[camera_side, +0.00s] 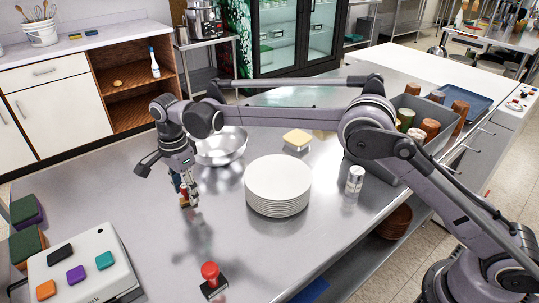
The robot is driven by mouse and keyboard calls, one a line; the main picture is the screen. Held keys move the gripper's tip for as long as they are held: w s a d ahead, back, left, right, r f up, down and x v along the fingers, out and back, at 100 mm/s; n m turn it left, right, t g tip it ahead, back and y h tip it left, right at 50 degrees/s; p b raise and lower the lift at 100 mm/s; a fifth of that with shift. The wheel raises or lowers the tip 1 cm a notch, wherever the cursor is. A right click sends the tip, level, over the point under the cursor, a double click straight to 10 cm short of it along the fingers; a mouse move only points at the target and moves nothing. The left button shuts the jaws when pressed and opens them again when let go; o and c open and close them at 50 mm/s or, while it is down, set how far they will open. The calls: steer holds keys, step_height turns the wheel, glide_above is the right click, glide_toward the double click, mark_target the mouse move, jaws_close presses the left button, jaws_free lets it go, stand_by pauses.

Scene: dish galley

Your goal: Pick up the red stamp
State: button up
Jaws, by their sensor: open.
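A red stamp (211,278), with a round red knob on a dark base, stands upright on the steel table near the front edge of the picture. My gripper (187,198) points down over the table, behind and slightly left of this stamp, clearly apart from it. A small red and brownish thing (184,190) shows between or just beside the fingers, low near the tabletop. The fingers partly hide it, so I cannot tell what it is or whether they touch it. My gripper is open.
A stack of white plates (278,184) and a metal bowl (221,148) stand right of my gripper. A shaker (355,180) and a grey bin (429,118) of cups are farther right. A white box with coloured buttons (82,270) stands front left. The table's left middle is clear.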

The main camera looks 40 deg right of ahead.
steer(key=shift+f, duration=0.2)
jaws_close()
steer(key=shift+r, duration=0.15)
